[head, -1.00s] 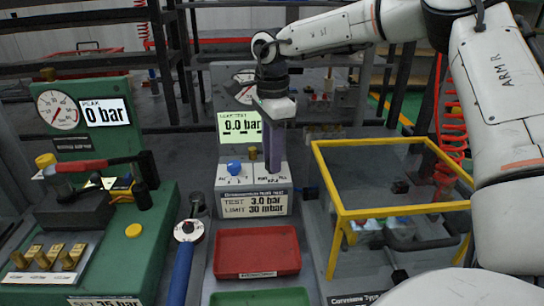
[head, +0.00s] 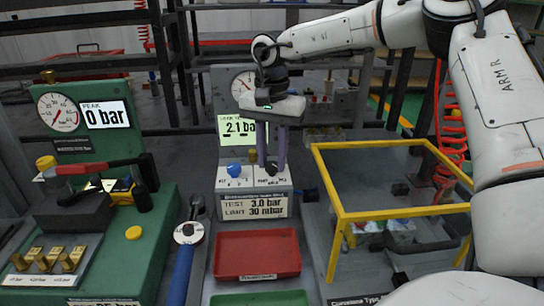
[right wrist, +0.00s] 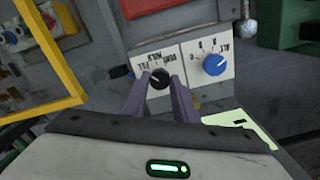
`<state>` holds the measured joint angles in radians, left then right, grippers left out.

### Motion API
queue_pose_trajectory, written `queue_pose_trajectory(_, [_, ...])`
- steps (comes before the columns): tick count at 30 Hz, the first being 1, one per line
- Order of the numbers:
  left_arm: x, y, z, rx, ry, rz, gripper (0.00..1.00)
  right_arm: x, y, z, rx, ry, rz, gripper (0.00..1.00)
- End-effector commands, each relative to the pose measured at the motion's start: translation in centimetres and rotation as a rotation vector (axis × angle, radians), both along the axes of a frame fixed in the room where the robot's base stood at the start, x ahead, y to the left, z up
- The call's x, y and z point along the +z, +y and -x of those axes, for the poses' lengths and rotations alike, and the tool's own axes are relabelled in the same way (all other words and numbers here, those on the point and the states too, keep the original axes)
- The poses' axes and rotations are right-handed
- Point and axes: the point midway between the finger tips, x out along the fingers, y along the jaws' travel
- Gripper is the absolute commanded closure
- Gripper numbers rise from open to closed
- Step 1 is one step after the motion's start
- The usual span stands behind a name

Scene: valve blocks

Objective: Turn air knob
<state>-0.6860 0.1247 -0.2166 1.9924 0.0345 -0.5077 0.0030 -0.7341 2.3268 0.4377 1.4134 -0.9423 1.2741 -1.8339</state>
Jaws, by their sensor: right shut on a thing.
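The black air knob (right wrist: 159,79) sits on the white panel of the test box, on the half marked VENT, HOLD and FILL in the right wrist view. The knob also shows in the head view (head: 271,169). My right gripper (right wrist: 157,80) has its two purple fingers on either side of the black knob, shut on it. In the head view my right gripper (head: 270,165) reaches down from above onto the box. The blue knob (head: 234,168) stands beside it on the same panel. The green display (head: 231,130) reads 2.1 bar, partly covered by the gripper. My left gripper does not show.
A yellow frame (head: 398,212) stands to the right. A red tray (head: 256,254) lies in front of the test box. A blue-handled tool (head: 183,265) lies to its left. A green stand (head: 157,235) with a gauge and lever is at the far left.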

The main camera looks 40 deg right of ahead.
Motion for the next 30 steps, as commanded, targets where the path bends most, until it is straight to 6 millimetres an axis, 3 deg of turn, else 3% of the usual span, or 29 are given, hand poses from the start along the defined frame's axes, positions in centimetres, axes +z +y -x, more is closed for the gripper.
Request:
queue_pose_trajectory(23, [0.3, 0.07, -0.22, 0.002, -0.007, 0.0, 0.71, 0.13, -0.06, -0.09, 0.105, -0.004, 0.001, 0.96])
queue_pose_trajectory(24, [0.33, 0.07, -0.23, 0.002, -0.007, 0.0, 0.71, 0.13, -0.06, -0.09, 0.105, -0.004, 0.001, 0.71])
queue_pose_trajectory(27, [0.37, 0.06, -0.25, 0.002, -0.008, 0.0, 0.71, 0.11, -0.04, -0.08, 0.105, -0.004, 0.0, 0.55])
queue_pose_trajectory(30, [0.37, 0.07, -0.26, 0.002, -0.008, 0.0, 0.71, 0.08, -0.03, -0.06, 0.104, -0.003, 0.001, 0.55])
